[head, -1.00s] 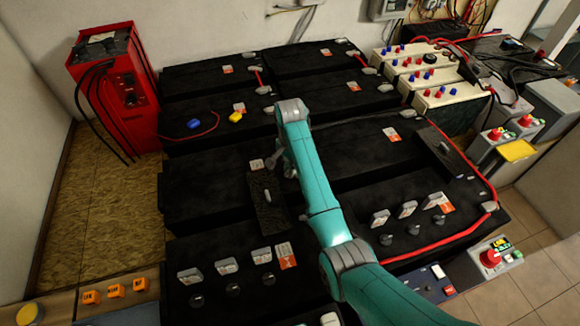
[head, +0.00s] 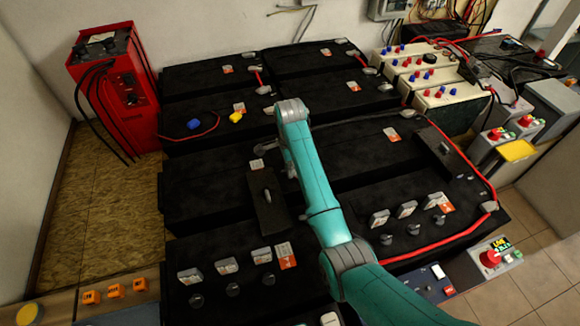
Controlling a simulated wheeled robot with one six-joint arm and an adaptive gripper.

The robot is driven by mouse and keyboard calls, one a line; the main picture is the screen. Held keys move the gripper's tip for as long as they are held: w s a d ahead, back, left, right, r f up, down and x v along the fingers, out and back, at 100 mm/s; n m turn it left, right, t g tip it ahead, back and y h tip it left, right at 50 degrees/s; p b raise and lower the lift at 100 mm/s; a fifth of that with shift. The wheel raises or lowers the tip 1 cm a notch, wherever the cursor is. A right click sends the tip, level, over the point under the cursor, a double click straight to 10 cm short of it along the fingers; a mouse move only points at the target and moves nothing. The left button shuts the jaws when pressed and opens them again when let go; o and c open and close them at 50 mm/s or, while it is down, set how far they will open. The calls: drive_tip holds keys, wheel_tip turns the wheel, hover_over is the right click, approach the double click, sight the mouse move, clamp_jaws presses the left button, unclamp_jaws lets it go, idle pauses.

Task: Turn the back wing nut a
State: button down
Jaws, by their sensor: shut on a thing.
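My teal arm comes in from the lower right, and its grey wrist is over the middle of the black batteries. My gripper (head: 268,150) shows only as a dark piece left of the wrist, low over the left middle battery (head: 205,185). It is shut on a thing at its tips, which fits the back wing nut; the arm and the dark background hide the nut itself. Just in front, a black plate (head: 268,212) with a small grey upright lever (head: 267,195) lies on the batteries. I cannot make out the fingertips.
Grey handles (head: 226,266) and dark knobs (head: 233,290) stand on the front left battery, with similar ones (head: 407,209) on the right. A red cable (head: 440,243) runs along the right edge. A red charger (head: 115,90) stands at the left, beside clear floor (head: 90,210).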

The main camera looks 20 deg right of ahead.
idle(0.4)
drive_tip(key=c, duration=1.2)
unclamp_jaws()
